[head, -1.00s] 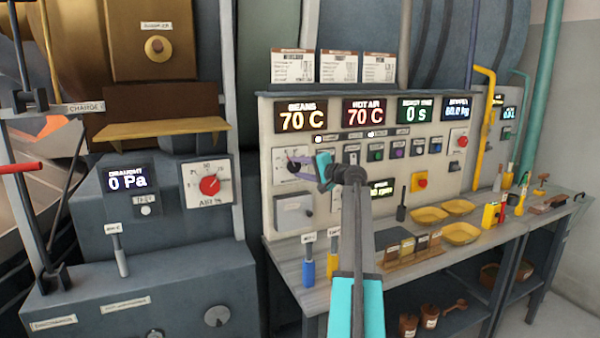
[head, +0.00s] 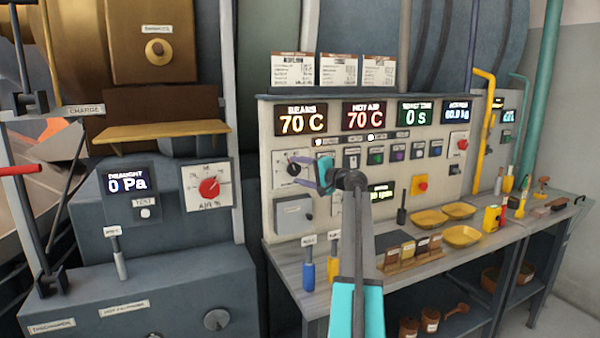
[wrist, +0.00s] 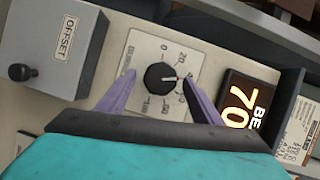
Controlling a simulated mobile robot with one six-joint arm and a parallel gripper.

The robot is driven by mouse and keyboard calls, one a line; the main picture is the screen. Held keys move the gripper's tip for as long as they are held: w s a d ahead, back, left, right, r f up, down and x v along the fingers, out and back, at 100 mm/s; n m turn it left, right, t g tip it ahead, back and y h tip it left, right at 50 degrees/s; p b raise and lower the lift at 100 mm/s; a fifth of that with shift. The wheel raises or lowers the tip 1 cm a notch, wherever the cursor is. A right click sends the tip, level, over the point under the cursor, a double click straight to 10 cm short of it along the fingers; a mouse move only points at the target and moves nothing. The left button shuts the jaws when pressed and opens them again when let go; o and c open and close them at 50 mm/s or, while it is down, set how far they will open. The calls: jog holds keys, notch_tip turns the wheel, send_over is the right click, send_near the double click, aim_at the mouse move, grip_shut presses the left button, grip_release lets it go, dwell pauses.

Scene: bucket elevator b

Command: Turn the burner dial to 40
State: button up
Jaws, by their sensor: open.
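The burner dial is a black round knob (wrist: 160,78) on a white scale plate (wrist: 138,50). It also shows in the head view as a dark knob (head: 293,169) on the panel's left side. The marks near the right finger are partly hidden, so I cannot read the exact setting. My gripper (wrist: 158,80) is open, with one purple finger on each side of the knob. I cannot tell if either finger touches it. My gripper (head: 305,173) also shows in the head view.
The grey OFFSET box (wrist: 50,45) with a black knob is left of the dial in the wrist view. The lit BEANS display (head: 301,119) reads 70 C above the dial. A bench (head: 400,262) with yellow trays (head: 461,235) and tools runs below the panel.

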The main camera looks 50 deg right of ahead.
jog(key=shift+s, duration=0.1)
jog(key=s+r+b, duration=0.1)
jog(key=s+b, duration=0.1)
jog(key=s, duration=1.1)
jog(key=shift+s, duration=0.3)
jog(key=shift+s, duration=0.1)
